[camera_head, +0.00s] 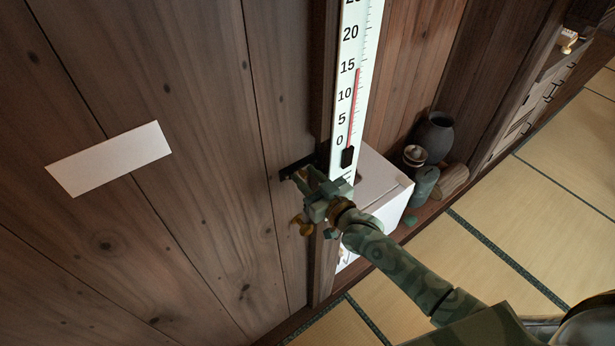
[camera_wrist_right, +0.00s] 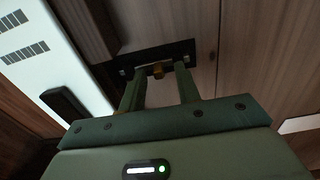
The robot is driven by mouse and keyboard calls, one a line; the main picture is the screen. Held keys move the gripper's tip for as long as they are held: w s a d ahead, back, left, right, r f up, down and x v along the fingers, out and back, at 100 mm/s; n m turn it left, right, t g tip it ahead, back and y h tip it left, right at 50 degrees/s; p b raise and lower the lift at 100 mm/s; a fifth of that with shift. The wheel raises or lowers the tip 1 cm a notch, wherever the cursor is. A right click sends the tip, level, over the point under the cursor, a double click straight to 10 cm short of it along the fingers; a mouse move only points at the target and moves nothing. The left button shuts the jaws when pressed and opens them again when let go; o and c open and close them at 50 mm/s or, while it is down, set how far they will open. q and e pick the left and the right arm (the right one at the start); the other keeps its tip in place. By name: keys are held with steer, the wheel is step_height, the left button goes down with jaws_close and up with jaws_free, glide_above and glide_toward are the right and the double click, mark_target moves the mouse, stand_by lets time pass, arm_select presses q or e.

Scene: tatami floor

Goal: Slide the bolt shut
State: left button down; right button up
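The bolt's dark plate (camera_head: 290,167) is fixed to the wooden door near the post, partly hidden by my right gripper in the head view. In the right wrist view the dark plate (camera_wrist_right: 180,53) carries a small brass knob (camera_wrist_right: 157,71) on a metal bar. My right gripper (camera_head: 304,177) is at the bolt. In the wrist view my right gripper's two fingers (camera_wrist_right: 158,80) stand apart, one on each side of the knob, with gaps visible. I cannot tell how far the bar reaches. My left gripper is not in view.
A large thermometer (camera_head: 351,90) hangs on the post just beside the bolt. A brass handle (camera_head: 302,226) sits below my gripper. A white sheet (camera_head: 108,158) is on the door. A white box (camera_head: 383,178), a dark pot (camera_head: 436,136) and smaller items stand behind the post.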

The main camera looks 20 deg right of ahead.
steer(key=shift+w, duration=0.1)
jaws_close()
steer(key=shift+w+d, duration=0.3)
steer(key=shift+d, duration=0.45)
jaws_free()
steer(key=shift+d, duration=0.2)
steer(key=v, duration=1.6)
steer(key=shift+s+b, duration=0.2)
steer(key=shift+b, duration=0.25)
steer(key=shift+f, duration=0.1)
